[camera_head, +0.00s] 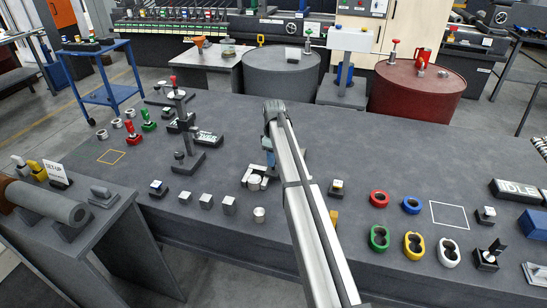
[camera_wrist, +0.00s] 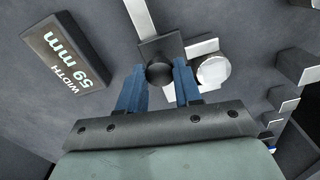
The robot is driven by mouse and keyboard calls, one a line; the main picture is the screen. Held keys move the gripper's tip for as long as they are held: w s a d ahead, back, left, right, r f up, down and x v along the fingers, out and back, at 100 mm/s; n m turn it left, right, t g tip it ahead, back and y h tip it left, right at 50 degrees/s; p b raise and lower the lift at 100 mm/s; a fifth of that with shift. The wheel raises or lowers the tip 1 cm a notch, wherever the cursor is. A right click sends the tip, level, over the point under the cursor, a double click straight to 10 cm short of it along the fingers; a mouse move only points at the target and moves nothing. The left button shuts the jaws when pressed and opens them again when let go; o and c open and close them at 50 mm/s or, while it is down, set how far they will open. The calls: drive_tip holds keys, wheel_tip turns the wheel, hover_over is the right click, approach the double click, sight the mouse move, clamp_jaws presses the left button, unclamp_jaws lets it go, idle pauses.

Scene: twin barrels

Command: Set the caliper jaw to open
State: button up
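The caliper shows in the wrist view as a pale metal bar (camera_wrist: 142,17) with a dark square slider (camera_wrist: 164,46) and a dark round knob (camera_wrist: 160,75) on it. A shiny metal cylinder (camera_wrist: 213,72) lies beside the slider, close to a pale jaw (camera_wrist: 203,47). The blue fingers of my gripper (camera_wrist: 160,84) stand on either side of the knob. I cannot tell whether they press on it. A display (camera_wrist: 68,60) reads "WIDTH 59 mm". In the head view my gripper (camera_head: 268,160) is down at the caliper (camera_head: 256,182), which my arm partly hides.
The display (camera_head: 208,137) and a dark stand (camera_head: 187,155) are left of my gripper. Several small metal blocks (camera_head: 228,204) are in front. Coloured rings (camera_head: 379,199) and an "IDLE" sign (camera_head: 517,190) are to the right. Two barrels (camera_head: 282,72) (camera_head: 417,92) stand behind the table.

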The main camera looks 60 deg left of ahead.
clamp_jaws()
drive_tip(key=shift+w+d, duration=0.1)
drive_tip(key=w+d, duration=0.3)
drive_tip(key=o, duration=0.5)
unclamp_jaws()
drive_tip(key=shift+s+a, duration=0.1)
wheel_tip(320, 180, up, 14)
drive_tip(key=shift+f, duration=0.1)
idle(0.4)
idle(0.5)
